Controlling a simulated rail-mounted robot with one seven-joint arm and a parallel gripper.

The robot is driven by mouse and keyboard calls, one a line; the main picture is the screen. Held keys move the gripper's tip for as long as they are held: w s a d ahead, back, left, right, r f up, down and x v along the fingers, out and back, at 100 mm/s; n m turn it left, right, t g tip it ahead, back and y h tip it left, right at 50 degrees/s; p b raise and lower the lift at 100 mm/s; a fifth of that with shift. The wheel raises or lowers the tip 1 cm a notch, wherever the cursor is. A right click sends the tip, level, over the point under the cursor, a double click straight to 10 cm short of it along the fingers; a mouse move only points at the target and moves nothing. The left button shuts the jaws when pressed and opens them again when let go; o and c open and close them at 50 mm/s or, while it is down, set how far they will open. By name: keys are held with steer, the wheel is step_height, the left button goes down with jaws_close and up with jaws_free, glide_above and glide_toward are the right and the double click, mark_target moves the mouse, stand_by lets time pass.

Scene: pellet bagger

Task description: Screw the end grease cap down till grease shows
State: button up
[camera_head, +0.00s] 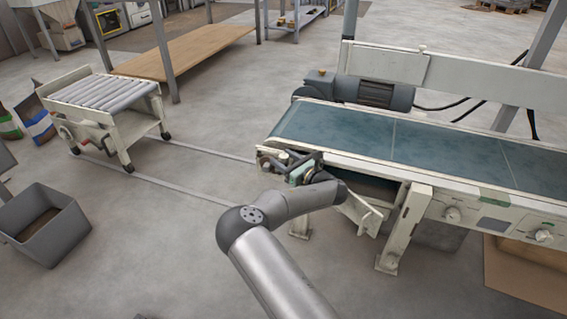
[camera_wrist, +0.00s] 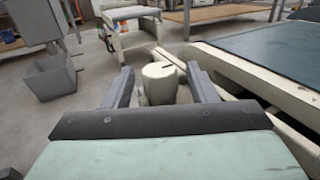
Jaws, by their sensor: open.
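The grease cap appears to be the pale cream, round-topped cylinder (camera_wrist: 160,84) at the conveyor's end in the wrist view. A dark notch marks its top. My gripper (camera_wrist: 160,70) is open, with one dark finger on each side of this cylinder and gaps visible on both sides. Its lower part is hidden behind the gripper body. In the head view my gripper (camera_head: 287,160) is at the near left end of the conveyor (camera_head: 370,142), and I cannot make out the cap there. No grease can be told apart.
A roller stand (camera_head: 103,94) is at the left, with a grey bin (camera_head: 45,225) in front. A motor (camera_head: 375,92) sits behind the belt. The conveyor's cream side frame with knobs (camera_head: 452,214) runs right.

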steer(key=shift+w+a, duration=0.15)
steer(key=shift+w, duration=0.05)
steer(key=c, duration=1)
steer(key=shift+m+t+h, duration=0.3)
steer(key=shift+t, duration=0.1)
